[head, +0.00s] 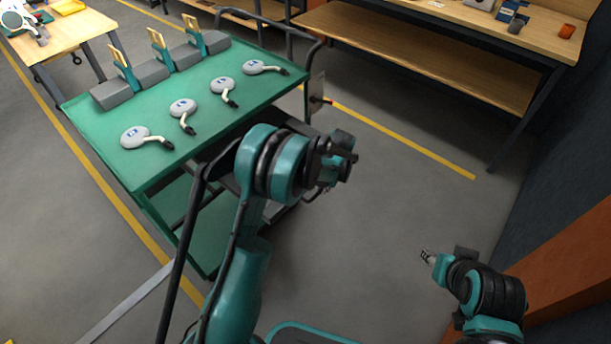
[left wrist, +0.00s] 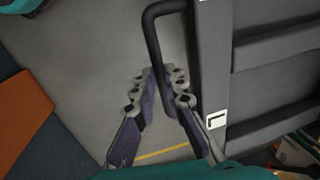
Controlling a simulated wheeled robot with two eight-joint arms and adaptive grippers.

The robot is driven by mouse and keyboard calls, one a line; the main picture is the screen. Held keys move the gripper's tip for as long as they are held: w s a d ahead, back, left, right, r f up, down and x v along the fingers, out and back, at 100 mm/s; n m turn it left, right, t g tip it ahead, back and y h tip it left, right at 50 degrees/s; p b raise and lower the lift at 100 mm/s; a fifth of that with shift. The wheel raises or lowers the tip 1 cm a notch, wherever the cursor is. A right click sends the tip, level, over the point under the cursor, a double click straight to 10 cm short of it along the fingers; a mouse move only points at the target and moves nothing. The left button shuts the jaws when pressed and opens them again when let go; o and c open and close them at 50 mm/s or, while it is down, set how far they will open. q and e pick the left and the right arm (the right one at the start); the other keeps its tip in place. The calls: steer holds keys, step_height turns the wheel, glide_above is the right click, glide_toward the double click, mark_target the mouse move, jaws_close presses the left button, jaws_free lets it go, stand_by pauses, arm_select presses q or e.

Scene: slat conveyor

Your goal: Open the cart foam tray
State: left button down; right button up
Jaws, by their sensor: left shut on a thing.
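The green cart (head: 215,97) stands at the left in the head view. The dark front of the cart foam tray (left wrist: 212,60) fills the middle right of the left wrist view, with a black U-shaped handle (left wrist: 151,38) on it. My left gripper (left wrist: 163,78) is shut on the lower end of this handle. In the head view my left arm hides most of the tray, and its fingers are hard to make out. My right gripper (head: 427,257) is at the lower right, away from the cart; its fingers are too small to judge.
Several grey discs with handles and a grey rack (head: 170,67) sit on the cart top. A wooden bench (head: 420,55) stands at the back right, and a wooden table (head: 62,35) at the back left. The floor (head: 385,190) right of the cart is clear.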

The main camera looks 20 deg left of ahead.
arm_select(q)
steer(key=shift+s+d, duration=0.25)
steer(key=shift+d, duration=0.35)
steer(key=shift+s+d, duration=0.25)
steer(key=shift+d, duration=0.35)
steer(key=shift+s+d, duration=0.25)
steer(key=shift+d, duration=0.35)
steer(key=c, duration=1.6)
jaws_free()
steer(key=r, duration=0.4)
steer(key=d+r, duration=0.1)
steer(key=r, duration=0.2)
steer(key=d+r, duration=0.1)
steer(key=r, duration=0.3)
steer(key=shift+s+r, duration=0.35)
steer(key=shift+s, duration=0.05)
